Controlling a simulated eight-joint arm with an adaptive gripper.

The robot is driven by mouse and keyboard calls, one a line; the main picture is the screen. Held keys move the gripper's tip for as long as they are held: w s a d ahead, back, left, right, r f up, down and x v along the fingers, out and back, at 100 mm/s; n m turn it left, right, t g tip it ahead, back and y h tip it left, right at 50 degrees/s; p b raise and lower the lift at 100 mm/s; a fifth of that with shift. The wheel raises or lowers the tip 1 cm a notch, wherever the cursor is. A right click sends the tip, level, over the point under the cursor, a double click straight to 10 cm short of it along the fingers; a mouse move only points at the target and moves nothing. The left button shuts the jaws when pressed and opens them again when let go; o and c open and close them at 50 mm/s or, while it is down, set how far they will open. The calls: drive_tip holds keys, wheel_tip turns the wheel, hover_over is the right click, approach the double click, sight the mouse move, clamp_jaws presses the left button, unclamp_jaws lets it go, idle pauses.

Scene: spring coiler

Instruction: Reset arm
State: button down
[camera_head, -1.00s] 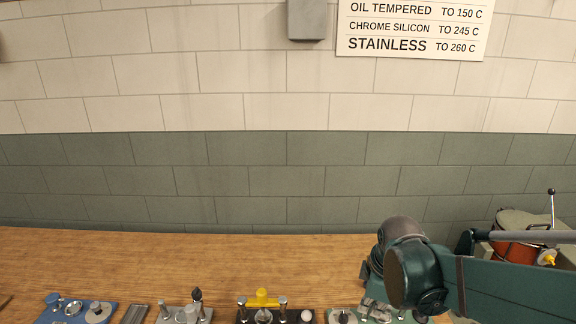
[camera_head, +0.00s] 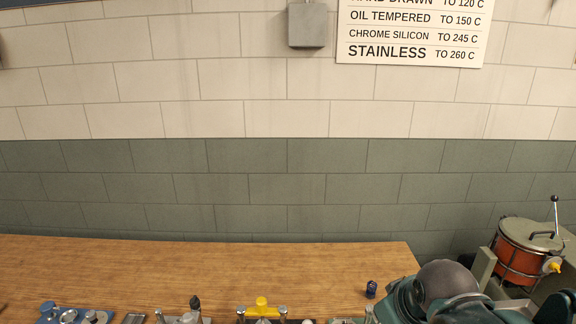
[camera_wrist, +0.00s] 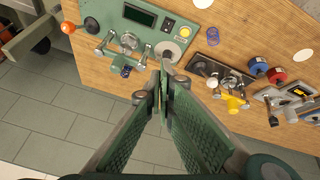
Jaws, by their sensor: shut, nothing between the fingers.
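My gripper (camera_wrist: 162,88) shows in the wrist view with its two long fingers meeting at the tips. It is shut and empty, above the front edge of the wooden bench (camera_wrist: 80,73). A green machine panel (camera_wrist: 165,20) with a dark display and switches lies just beyond the fingertips. In the head view, my arm fills the lower right corner, and my gripper is out of sight there.
A black fixture with a yellow knob (camera_wrist: 236,102) stands right of the fingers. An orange drum (camera_head: 524,250) with a lid is beyond the bench's right end. The rear bench top (camera_head: 200,262) is clear.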

drive_tip(key=shift+s+r+m+t+b, duration=0.1)
drive_tip(key=shift+s+r+m+t, duration=0.15)
drive_tip(key=shift+s+m, duration=0.3)
drive_tip(key=shift+s+r+m+t+b, duration=0.15)
drive_tip(key=shift+s+m+t, duration=0.2)
drive_tip(key=shift+m, duration=0.45)
drive_tip(key=shift+s+r+m+t+b, duration=0.1)
drive_tip(key=shift+s+r+m+t, duration=0.1)
drive_tip(key=shift+s+m, duration=0.35)
drive_tip(key=shift+w, duration=0.1)
